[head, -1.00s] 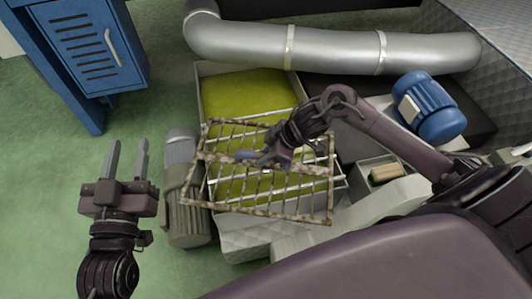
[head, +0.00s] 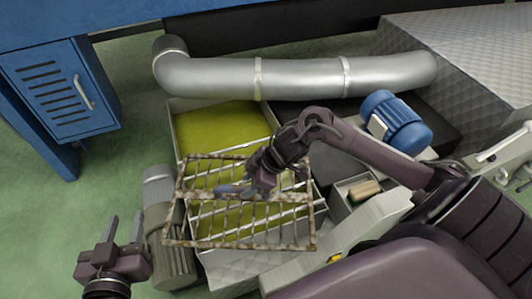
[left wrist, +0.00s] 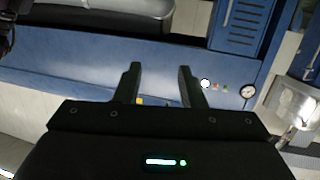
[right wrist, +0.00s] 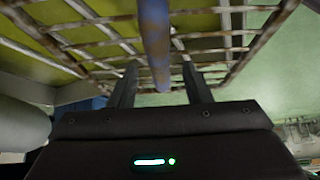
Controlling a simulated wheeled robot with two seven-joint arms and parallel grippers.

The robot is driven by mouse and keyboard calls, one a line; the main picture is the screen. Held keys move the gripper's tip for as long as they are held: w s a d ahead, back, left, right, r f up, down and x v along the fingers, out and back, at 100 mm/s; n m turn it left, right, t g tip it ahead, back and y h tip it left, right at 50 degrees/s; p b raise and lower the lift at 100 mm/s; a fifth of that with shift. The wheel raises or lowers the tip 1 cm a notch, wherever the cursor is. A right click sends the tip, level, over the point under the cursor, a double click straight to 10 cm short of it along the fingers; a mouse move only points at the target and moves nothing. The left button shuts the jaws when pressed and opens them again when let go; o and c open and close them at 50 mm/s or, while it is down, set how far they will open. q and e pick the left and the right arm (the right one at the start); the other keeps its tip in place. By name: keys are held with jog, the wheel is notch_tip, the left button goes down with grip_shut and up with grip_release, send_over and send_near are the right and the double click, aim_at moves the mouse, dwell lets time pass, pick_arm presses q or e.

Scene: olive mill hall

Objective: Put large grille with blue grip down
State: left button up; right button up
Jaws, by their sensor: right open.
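The large grille (head: 290,243) is a rusty metal lattice with a blue grip (head: 229,189). In the head view it lies over the front of an open container of yellow-green liquid and overlaps a grey motor at its left. My right gripper (head: 245,190) is at the grip. In the right wrist view the blue grip (right wrist: 155,45) runs between the open fingers (right wrist: 158,85), with the lattice beyond it. I cannot tell whether the fingers touch the grip. My left gripper (head: 123,235) is open and empty at the lower left; the left wrist view shows its fingers (left wrist: 158,85) apart.
The container (head: 178,135) has a rear compartment of yellow-green liquid. A silver pipe (head: 300,78) runs behind it. A blue motor (head: 397,124) and a small box (head: 345,200) with a tan-handled item are at the right. A blue cabinet (head: 62,95) stands left; green floor lies between.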

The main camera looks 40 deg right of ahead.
jog(key=p+v, duration=0.1)
jog(key=v, duration=0.3)
jog(key=p+v, duration=0.1)
jog(key=v, duration=0.1)
jog(key=shift+d+r, duration=0.1)
jog(key=shift+r, duration=0.2)
jog(key=shift+p+v, duration=0.5)
jog(key=shift+v, duration=0.55)
pick_arm(q)
jog(key=s+a+f+g+y, duration=0.2)
jog(key=s+f+g, duration=0.2)
jog(key=f, duration=0.3)
jog(key=s+a+f+g+y, duration=0.1)
jog(key=s+f+g, duration=0.4)
jog(key=s+f, duration=0.2)
jog(key=shift+s+a+f+g+y, duration=0.15)
jog(key=shift+a+f+g+y, duration=0.15)
jog(key=shift+a+f+y, duration=0.1)
pick_arm(e)
jog(key=shift+s+d+r, duration=0.1)
jog(key=shift+s+r, duration=0.1)
jog(key=shift+r, duration=0.1)
